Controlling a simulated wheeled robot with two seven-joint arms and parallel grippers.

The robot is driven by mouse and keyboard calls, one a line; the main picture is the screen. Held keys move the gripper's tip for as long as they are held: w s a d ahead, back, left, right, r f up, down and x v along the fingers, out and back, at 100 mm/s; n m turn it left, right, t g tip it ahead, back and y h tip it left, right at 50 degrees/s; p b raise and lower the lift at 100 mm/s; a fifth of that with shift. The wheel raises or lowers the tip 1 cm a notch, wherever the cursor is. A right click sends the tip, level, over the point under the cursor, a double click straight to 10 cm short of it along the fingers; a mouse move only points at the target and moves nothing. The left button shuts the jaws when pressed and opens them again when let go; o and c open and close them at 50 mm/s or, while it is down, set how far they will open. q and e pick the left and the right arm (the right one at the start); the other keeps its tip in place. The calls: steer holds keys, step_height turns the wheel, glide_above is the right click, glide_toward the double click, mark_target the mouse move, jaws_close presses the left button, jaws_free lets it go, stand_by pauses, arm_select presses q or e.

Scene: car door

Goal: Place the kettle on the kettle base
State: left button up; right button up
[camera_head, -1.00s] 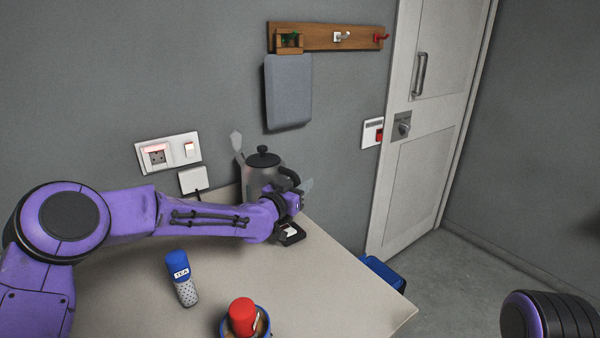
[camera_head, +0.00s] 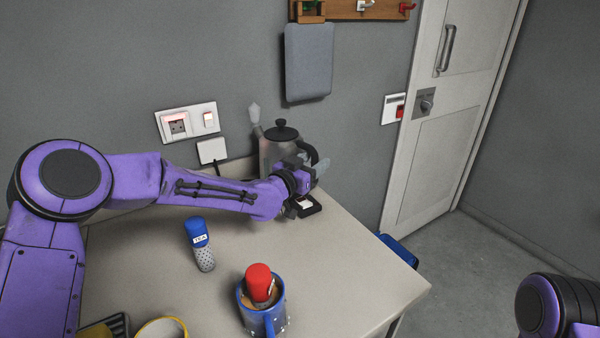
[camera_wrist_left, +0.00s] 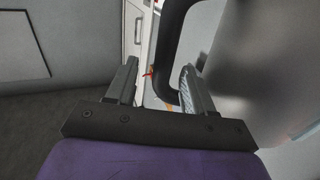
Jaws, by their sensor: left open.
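The kettle (camera_head: 274,155), with a grey see-through body, black lid and black handle (camera_head: 313,153), stands upright at the back of the table by the wall. My left gripper (camera_head: 318,177) is at its handle side, open. In the left wrist view, the two fingers (camera_wrist_left: 158,88) are spread, with the black handle (camera_wrist_left: 168,45) curving down ahead of and between them. I cannot tell whether they touch. My forearm hides the kettle's bottom, and I cannot make out the kettle base. My right gripper is out of view.
A small black item with a white top (camera_head: 306,205) lies just below the left gripper. The table's right front is clear.

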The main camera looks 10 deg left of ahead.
arm_select(q)
steer(key=b+v, duration=0.1)
steer(key=v, duration=0.8)
steer(key=shift+s, duration=0.2)
steer(key=shift+a, duration=0.1)
stand_by(0.9)
